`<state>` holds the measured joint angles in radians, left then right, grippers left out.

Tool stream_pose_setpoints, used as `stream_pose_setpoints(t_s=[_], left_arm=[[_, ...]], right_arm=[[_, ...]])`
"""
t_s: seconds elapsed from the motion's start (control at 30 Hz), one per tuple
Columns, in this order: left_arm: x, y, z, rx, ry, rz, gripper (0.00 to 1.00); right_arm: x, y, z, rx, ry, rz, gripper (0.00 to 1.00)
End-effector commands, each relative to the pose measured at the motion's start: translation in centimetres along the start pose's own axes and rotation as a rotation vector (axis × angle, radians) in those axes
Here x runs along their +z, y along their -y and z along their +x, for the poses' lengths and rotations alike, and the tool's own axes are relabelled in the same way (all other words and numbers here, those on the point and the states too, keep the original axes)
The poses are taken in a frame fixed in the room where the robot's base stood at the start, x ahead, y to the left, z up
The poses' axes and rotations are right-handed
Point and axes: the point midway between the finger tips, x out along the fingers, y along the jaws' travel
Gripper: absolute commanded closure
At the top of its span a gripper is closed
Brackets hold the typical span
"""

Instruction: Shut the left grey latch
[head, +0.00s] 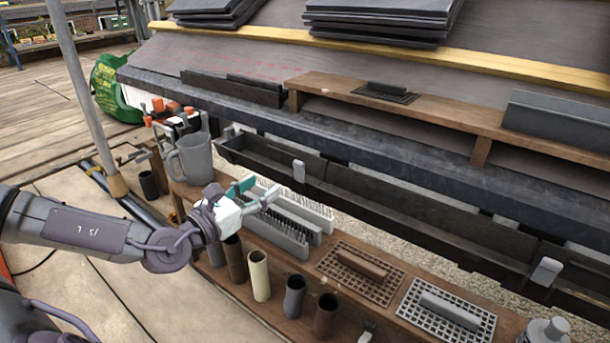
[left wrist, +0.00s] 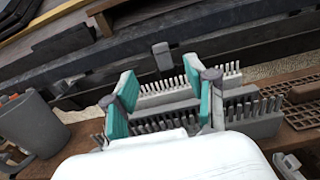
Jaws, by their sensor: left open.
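The left grey latch (head: 299,171) is a small light grey block on the front of the long dark gutter (head: 400,215). It stands upright there; I cannot tell how far it is shut. In the left wrist view, the latch (left wrist: 162,58) shows beyond the fingers, near the middle of the gutter. My left gripper (head: 258,192) is open and empty, with teal-lined fingers. It hangs above the grey brushes, left of the latch and nearer to me, apart from it. The wrist view shows the two spread fingers (left wrist: 160,82). My right gripper is out of view.
Grey bristle brushes (head: 280,233) lie below the gripper on a wooden shelf. A grey jug (head: 193,158) stands to the left, several tubes (head: 260,275) in front, and grids (head: 360,274) to the right. A second grey latch (head: 546,271) sits farther right on the gutter.

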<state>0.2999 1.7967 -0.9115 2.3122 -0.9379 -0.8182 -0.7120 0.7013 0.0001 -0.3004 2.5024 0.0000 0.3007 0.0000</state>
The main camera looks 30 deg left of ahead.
Motion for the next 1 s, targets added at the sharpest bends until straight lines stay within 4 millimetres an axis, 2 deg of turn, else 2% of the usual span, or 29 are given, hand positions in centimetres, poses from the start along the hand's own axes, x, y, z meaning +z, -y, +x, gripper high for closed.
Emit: stream_pose_setpoints(t_s=[0.17,0.5,0.7,0.83,1.0], left_arm=[[0.4,0.0,2.0,0.001,0.003,-0.007,0.44],[0.6,0.0,8.2,0.002,0.003,-0.011,0.44],[0.4,-0.1,11.7,0.002,0.002,-0.008,0.44],[0.2,-0.1,13.0,0.002,0.001,-0.005,0.44],[0.1,-0.1,13.6,0.002,-0.001,-0.004,0.44]], right_arm=[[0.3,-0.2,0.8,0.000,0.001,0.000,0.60],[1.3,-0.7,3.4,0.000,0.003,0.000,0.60],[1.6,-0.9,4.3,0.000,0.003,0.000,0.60],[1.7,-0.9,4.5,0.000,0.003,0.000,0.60],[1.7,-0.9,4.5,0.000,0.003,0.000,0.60]])
